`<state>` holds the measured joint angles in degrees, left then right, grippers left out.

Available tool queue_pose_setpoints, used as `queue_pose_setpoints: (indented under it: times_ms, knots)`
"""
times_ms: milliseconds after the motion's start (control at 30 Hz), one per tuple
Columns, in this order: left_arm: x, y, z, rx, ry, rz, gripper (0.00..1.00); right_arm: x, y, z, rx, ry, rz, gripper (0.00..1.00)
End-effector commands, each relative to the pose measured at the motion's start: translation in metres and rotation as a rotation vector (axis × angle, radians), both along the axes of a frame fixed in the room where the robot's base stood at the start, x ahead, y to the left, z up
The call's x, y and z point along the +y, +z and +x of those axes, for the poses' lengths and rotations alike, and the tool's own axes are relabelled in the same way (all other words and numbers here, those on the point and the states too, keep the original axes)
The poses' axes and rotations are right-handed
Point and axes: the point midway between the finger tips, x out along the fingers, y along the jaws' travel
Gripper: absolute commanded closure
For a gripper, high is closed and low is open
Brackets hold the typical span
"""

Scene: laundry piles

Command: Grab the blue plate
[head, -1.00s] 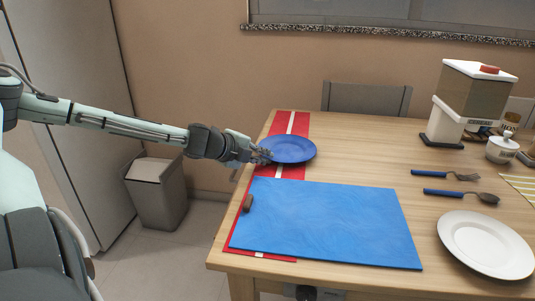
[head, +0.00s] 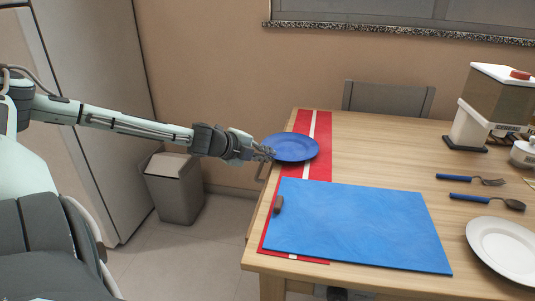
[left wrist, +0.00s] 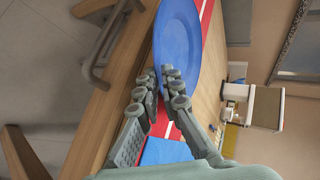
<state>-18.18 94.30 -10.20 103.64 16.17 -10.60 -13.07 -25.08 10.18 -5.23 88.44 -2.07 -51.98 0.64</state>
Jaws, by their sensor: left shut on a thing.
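The blue plate (head: 296,146) is at the far left corner of the wooden table, over the red runner with a white stripe, and its near-left rim reaches past the table's left edge. It also shows in the left wrist view (left wrist: 181,42). My left gripper (head: 265,153) comes in from the left and is shut on the plate's left rim. Its fingers (left wrist: 160,88) meet the rim in the left wrist view. I cannot tell whether the plate is clear of the table. My right gripper is not in view.
A white plate (head: 505,248), a fork and spoon, and a dispenser (head: 490,105) are at the right. A chair and grey bin (head: 174,188) stand nearby.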

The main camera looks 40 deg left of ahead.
Motion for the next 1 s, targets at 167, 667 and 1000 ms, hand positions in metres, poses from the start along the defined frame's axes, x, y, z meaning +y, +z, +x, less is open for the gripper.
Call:
queue_pose_setpoints:
  times_ms: [167, 667, 1000]
  knots:
    - [0.0016, -0.0022, -0.0011, 0.004, 0.003, 0.001, 1.00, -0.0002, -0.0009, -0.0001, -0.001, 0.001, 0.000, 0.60]
    - [0.0006, -0.0007, -0.0003, 0.001, 0.001, 0.000, 0.70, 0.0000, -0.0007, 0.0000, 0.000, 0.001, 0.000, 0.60]
    - [-0.0003, 0.0028, -0.0015, -0.002, -0.001, 0.000, 0.70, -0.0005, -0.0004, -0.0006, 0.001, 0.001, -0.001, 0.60]
